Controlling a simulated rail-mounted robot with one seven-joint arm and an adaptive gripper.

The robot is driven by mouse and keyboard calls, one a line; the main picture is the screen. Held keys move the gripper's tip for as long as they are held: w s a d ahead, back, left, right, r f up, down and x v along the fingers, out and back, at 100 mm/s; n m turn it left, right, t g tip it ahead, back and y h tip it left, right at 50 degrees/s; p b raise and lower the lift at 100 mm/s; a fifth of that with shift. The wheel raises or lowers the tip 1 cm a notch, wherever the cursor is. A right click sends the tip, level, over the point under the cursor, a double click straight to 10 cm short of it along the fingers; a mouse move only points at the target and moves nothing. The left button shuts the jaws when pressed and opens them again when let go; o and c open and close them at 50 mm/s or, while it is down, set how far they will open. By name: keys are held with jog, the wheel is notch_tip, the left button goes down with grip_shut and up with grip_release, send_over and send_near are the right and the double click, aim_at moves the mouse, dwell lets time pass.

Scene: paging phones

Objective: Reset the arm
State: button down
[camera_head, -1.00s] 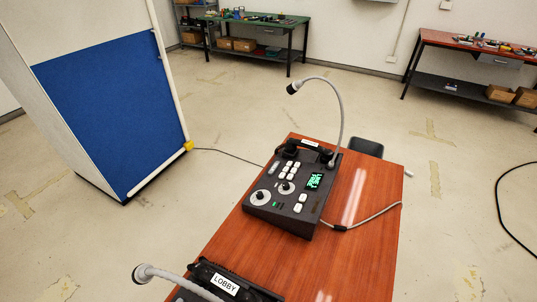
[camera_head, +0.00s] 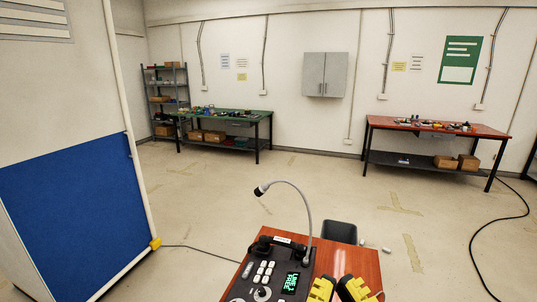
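My gripper (camera_head: 338,288) shows at the bottom edge, in front of the table's right part. Two yellow and black parts of it are visible with a narrow gap between them. The rest is cut off by the frame, so I cannot tell whether it is open or shut. The paging phone (camera_head: 272,271) is a dark desk unit with white keys, a lit green display, a handset at its back and a grey gooseneck microphone (camera_head: 304,205). It stands on the reddish wooden table (camera_head: 362,264), left of my gripper. Its lower part is cut off.
A blue and white partition (camera_head: 70,215) stands close on the left. A black chair (camera_head: 340,231) is behind the table. A green-topped workbench (camera_head: 235,113), a red-topped workbench (camera_head: 450,130) and a shelf (camera_head: 165,100) stand along the back. Open floor lies between, with a black cable on the right.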

notch_tip(320, 180, up, 30)
jog(key=p, duration=2.7)
jog(key=shift+f, duration=0.1)
